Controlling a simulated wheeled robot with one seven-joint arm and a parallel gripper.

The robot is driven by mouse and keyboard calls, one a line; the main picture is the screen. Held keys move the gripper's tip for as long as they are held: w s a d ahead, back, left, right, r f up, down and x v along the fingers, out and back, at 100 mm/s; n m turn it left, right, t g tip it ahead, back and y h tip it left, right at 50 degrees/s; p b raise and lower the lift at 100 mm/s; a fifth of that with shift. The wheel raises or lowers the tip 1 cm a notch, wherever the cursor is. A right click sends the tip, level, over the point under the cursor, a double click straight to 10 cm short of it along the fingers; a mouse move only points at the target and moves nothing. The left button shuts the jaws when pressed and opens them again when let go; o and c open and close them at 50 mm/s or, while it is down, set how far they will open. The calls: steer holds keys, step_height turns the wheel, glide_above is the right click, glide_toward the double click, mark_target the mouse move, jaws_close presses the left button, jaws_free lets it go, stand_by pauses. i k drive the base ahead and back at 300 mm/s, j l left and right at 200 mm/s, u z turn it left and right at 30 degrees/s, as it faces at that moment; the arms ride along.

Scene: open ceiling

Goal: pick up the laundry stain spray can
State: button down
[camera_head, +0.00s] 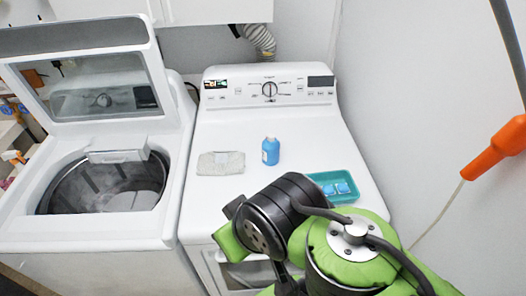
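A small blue bottle or can with a narrower blue top (270,152) stands upright on the white top of the dryer, near its middle. It is the only thing that looks like the stain spray can; its label is too small to read. My green and black arm reaches in from the bottom right, in front of the dryer. The arm's joints are nearer to me than the can and apart from it. My gripper's fingers cannot be made out in this view.
A grey-white folded cloth (221,163) lies left of the can. A teal tray (318,177) holding blue items sits at right, partly behind my arm. The dryer (225,123) has a raised control panel behind. The washer (178,150) at left has its lid open. A wall bounds the right.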

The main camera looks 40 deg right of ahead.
mark_target(271, 150)
steer(key=z, duration=1.2)
